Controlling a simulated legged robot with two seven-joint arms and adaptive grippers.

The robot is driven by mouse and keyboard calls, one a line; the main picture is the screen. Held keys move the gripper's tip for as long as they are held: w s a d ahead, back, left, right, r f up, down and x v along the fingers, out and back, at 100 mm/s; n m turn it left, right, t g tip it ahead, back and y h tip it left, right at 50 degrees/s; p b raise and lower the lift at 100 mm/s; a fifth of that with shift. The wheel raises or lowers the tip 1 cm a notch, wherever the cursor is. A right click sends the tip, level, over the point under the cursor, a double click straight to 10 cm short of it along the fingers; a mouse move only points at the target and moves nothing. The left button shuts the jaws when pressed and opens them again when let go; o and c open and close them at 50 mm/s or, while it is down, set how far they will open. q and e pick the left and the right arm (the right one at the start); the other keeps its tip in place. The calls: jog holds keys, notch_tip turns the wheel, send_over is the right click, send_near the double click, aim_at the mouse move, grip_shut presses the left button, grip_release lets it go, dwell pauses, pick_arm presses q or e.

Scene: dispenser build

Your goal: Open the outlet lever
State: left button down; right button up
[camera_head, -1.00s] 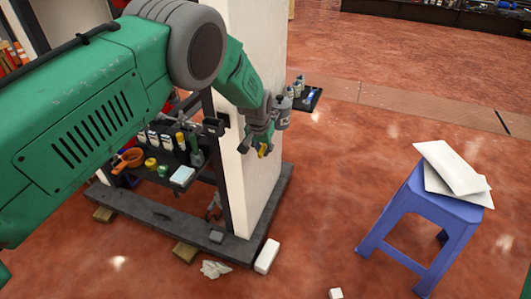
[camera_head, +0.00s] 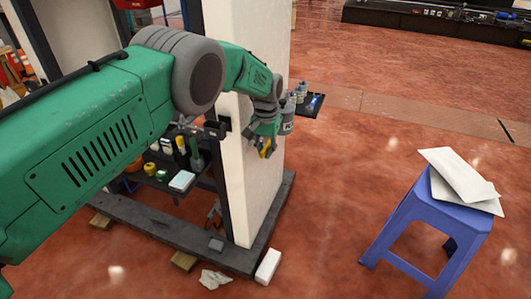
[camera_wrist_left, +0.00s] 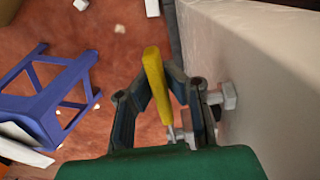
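The outlet lever is a slim yellow handle (camera_wrist_left: 155,85) beside a pale wall in the left wrist view. It stands between the two dark fingers of my left gripper (camera_wrist_left: 160,74). The fingertips are close on either side of it, but I cannot tell whether both touch. My right gripper is out of view.
The pale pillar (camera_head: 250,190) stands on a dark base frame (camera_head: 165,226). A small dark tray (camera_head: 311,105) with bottles is behind the gripper. A blue stool (camera_head: 430,218) with white sheets (camera_head: 462,180) stands at right. The red floor between pillar and stool is mostly clear.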

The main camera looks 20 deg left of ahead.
aim_at(266, 146)
pick_arm(q)
jog(key=shift+w+a+r, duration=0.1)
jog(key=shift+w+r, duration=0.25)
jog(key=shift+r, duration=0.15)
jog(key=c, duration=1.6)
grip_release()
jog(key=shift+c, duration=0.2)
jog(key=shift+o, duration=0.2)
jog(key=shift+s+f, duration=0.1)
jog(key=shift+s, duration=0.1)
notch_tip(266, 146, up, 12)
jog(key=shift+w, duration=0.15)
jog(key=shift+f, duration=0.1)
